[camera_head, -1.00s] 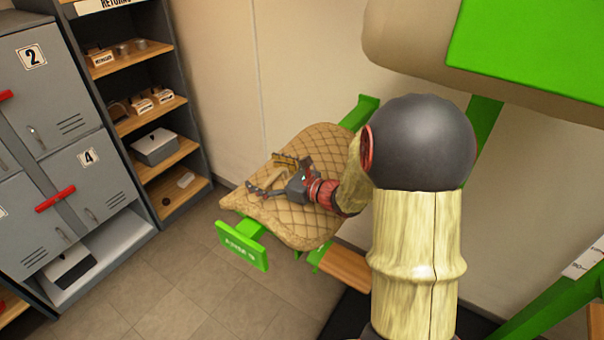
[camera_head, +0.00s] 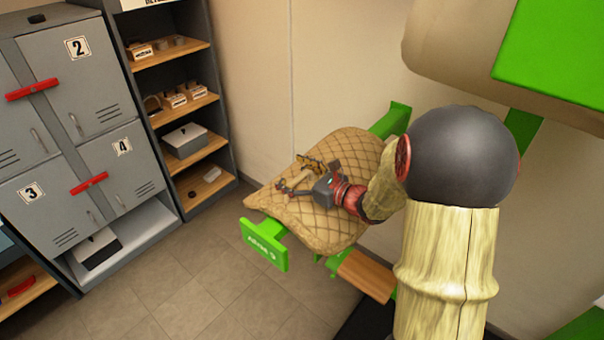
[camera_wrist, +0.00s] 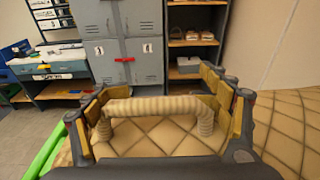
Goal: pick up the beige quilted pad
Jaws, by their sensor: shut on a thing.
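The beige quilted pad (camera_head: 325,222) lies draped over a green stand (camera_head: 392,120), with diamond stitching across its top. In the wrist view the pad (camera_wrist: 285,125) fills the lower right and shows between my fingers. A ribbed beige handle (camera_wrist: 155,104) arches up from the pad. My gripper (camera_head: 300,174) is over the middle of the pad, its yellow-padded fingers on both sides of the handle. It is shut on the pad's handle. My wrist and forearm hide part of the pad's right side. I cannot tell whether the pad touches the stand everywhere.
A green sign plate (camera_head: 265,243) projects at the stand's front. A wooden-topped piece (camera_head: 365,275) is below right. Grey lockers (camera_head: 75,70) and a shelf (camera_head: 185,145) stand to the left. A large beige and green body (camera_head: 450,50) hangs upper right. Floor at lower left is clear.

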